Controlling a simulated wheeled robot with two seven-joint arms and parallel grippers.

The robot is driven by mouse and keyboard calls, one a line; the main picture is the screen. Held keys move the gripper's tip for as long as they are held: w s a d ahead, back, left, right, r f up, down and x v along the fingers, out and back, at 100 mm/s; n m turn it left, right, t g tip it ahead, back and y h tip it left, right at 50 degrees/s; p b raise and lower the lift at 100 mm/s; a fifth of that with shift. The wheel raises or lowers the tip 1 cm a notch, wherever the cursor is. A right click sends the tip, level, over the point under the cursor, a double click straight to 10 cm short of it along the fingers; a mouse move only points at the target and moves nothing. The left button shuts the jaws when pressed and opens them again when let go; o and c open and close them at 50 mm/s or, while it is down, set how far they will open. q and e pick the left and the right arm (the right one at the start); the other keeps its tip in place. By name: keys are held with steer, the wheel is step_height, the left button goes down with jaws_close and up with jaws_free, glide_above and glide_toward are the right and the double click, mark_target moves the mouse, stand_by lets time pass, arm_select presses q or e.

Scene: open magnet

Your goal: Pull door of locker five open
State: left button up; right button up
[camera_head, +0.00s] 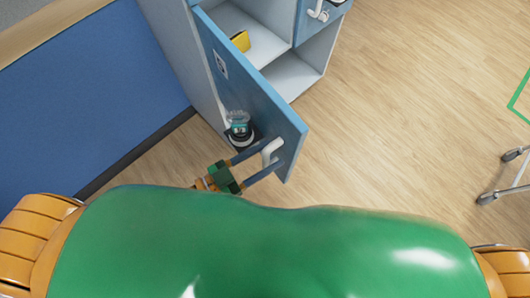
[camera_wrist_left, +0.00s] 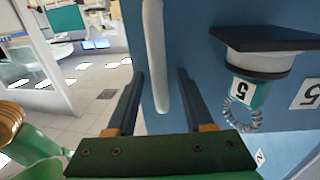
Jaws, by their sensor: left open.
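The blue door of locker five (camera_head: 255,95) stands swung wide open from the locker in the head view. Its white handle (camera_head: 271,150) is near the door's free edge. My left gripper (camera_head: 275,157) is open, with one finger on each side of the handle. The left wrist view shows the handle (camera_wrist_left: 155,50) as a pale bar between the two spread fingers, with gaps on both sides. A lock with a key tag marked 5 (camera_wrist_left: 243,93) and a coiled ring sits on the door beside the handle. My right gripper is out of view.
The open locker (camera_head: 292,75) has grey shelves and a small yellow object (camera_head: 241,41) inside. A blue wall panel (camera_head: 90,90) is at the left. A wheeled metal frame (camera_head: 505,175) stands far right. Wood floor (camera_head: 400,120) between is clear.

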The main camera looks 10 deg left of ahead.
arm_select(q)
steer(key=v, duration=0.7)
steer(key=shift+b, duration=0.35)
steer(key=shift+a, duration=0.1)
